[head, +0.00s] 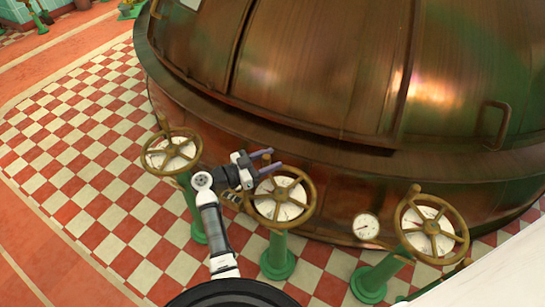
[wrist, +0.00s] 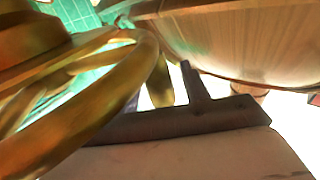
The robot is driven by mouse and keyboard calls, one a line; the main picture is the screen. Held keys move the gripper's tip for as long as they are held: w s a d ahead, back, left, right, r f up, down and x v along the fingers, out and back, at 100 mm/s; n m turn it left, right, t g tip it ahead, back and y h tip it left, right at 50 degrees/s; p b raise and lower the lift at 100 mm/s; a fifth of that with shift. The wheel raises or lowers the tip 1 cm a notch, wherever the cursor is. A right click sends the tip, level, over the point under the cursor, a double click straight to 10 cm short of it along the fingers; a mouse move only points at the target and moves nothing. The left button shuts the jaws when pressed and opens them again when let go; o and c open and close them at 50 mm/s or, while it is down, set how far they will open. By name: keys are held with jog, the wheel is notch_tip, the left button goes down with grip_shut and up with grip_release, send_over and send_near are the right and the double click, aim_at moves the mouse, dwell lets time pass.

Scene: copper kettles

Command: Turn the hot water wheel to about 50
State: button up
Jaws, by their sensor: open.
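Three brass wheels with pale dials stand on green posts before the copper kettle: a left wheel (head: 172,166), a middle wheel (head: 311,199) and a right wheel (head: 465,237). I cannot read which is the hot water wheel, nor the dial values. My gripper (head: 272,160) is open at the upper left rim of the middle wheel. In the wrist view a thick brass rim (wrist: 105,90) fills the left, and a brass handle (wrist: 161,85) shows just left of a dark finger (wrist: 192,82). The other finger is mostly hidden behind the rim. I cannot tell whether they touch.
The large copper kettle (head: 300,80) rises close behind the wheels. A small round gauge (head: 366,226) sits between the middle and right wheels. The red and white checkered floor (head: 75,150) is open on the left. A pale surface (head: 500,275) covers the lower right corner.

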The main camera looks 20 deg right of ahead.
jog(key=shift+w+d, duration=0.1)
jog(key=shift+d, duration=0.55)
grip_shut()
